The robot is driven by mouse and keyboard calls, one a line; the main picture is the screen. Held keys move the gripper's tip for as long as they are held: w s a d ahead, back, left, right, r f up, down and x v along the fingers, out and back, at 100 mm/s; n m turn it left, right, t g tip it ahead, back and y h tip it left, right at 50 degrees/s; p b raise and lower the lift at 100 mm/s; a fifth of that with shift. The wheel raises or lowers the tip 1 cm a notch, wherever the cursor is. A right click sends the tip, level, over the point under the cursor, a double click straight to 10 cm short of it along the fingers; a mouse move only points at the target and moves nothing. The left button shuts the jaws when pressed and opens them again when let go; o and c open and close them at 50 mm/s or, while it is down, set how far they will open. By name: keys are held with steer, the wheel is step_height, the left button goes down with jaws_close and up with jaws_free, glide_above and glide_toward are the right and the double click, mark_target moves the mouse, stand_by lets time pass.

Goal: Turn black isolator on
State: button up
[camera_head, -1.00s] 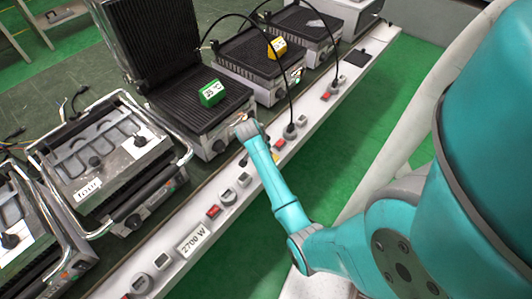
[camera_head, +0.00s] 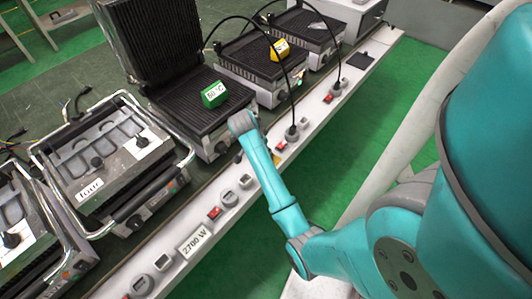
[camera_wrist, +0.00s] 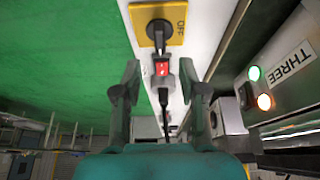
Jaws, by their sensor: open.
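The black isolator (camera_wrist: 158,32) is a rotary handle on a yellow plate (camera_wrist: 178,14) at the top of the wrist view. The word OFF shows beside the handle. My gripper (camera_wrist: 160,65) is open, with one finger on either side of a lit red switch just below the plate. The fingertips are apart from the handle, and nothing is held. In the head view my wrist is above the white panel strip beside the open grill. My fingers and the black isolator cannot be made out there.
The white panel strip (camera_head: 195,242) carries red switches, sockets and a 2700 W label. Black cables (camera_head: 289,95) hang to it. An open grill (camera_head: 205,125) holds a green temperature block (camera_head: 214,94). A unit marked THREE (camera_wrist: 285,65) stands close at right. Green floor (camera_head: 350,150) lies clear.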

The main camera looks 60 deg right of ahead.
steer(key=shift+v, duration=2.25)
steer(key=a+f+n+t, duration=0.1)
steer(key=a+f+n, duration=0.1)
steer(key=a, duration=0.2)
steer(key=s+a+f+n+t, duration=0.1)
steer(key=a+f+n, duration=0.1)
steer(key=a+f, duration=0.1)
steer(key=s+a+f+n+t+h, duration=0.1)
steer(key=a+f+n+t, duration=0.1)
steer(key=a+f, duration=0.1)
steer(key=shift+s+a+f, duration=0.1)
steer(key=shift+a, duration=0.35)
steer(key=shift+s+a+f, duration=0.15)
steer(key=shift+a, duration=0.3)
steer(key=s+a+n+t, duration=0.4)
steer(key=s+a+n, duration=0.2)
steer(key=a, duration=0.5)
steer(key=s+a+r+n+t+y, duration=0.3)
steer(key=s+a+r+n+t, duration=0.2)
steer(key=s+a+r, duration=0.4)
steer(key=s+a+r+n+t+y, duration=0.2)
steer(key=s+r, duration=0.6)
steer(key=r, duration=0.4)
steer(key=shift+a+n+t, duration=0.4)
steer(key=shift+a+n, duration=0.5)
steer(key=shift+a, duration=0.2)
steer(key=shift+d, duration=0.1)
